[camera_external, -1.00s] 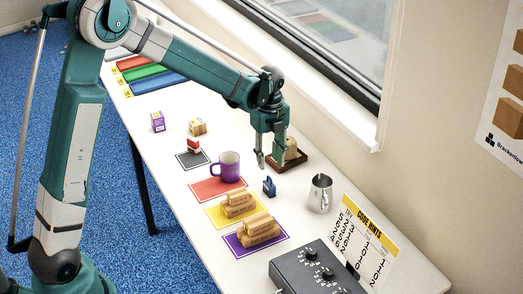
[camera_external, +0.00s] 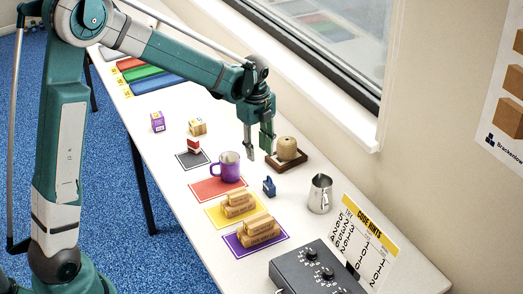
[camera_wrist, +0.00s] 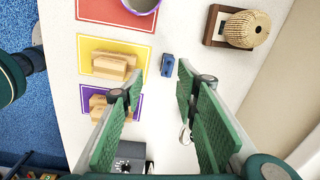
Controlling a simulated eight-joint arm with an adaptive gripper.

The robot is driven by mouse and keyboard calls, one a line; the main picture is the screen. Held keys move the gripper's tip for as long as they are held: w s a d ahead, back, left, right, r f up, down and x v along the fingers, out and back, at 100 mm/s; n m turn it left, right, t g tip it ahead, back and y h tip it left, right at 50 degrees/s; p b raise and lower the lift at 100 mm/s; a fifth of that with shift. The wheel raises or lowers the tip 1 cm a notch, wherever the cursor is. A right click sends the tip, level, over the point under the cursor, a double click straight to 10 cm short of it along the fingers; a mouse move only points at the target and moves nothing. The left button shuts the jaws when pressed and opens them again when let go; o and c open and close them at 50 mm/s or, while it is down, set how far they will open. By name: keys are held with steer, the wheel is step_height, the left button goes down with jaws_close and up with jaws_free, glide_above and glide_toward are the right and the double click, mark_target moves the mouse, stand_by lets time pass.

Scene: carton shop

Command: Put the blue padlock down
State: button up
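The small blue padlock (camera_external: 269,186) stands on the white table, between the purple mug and the metal pitcher. It also shows in the wrist view (camera_wrist: 167,65), just beyond the fingertips. My gripper (camera_external: 259,153) is open and empty, above and apart from the padlock, over the table near the mug and the wooden tray. In the wrist view its two green-padded fingers (camera_wrist: 160,79) are spread, with bare table between them.
A purple mug (camera_external: 225,167) stands on a red mat, with wooden blocks (camera_external: 238,205) on yellow and purple mats nearby. A metal pitcher (camera_external: 320,194), a wooden tray (camera_external: 299,162) with a twine spool (camera_external: 287,148) and a dark dial box (camera_external: 312,270) stand around.

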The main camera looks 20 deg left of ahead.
steer(key=s+a+r+n+t, duration=0.1)
steer(key=s+a+r+n, duration=0.5)
steer(key=a, duration=0.3)
steer(key=s+a+r+n+t, duration=0.2)
steer(key=s+a+r+n, duration=0.3)
steer(key=a+r, duration=0.4)
steer(key=s+a+n+t, duration=0.3)
steer(key=s+a+n, duration=1.1)
steer(key=s, duration=0.1)
steer(key=shift+s+a+r+t, duration=0.2)
steer(key=shift+s+t, duration=0.1)
steer(key=shift+s, duration=0.1)
steer(key=shift+f, duration=0.1)
steer(key=shift+f+b, duration=1.3)
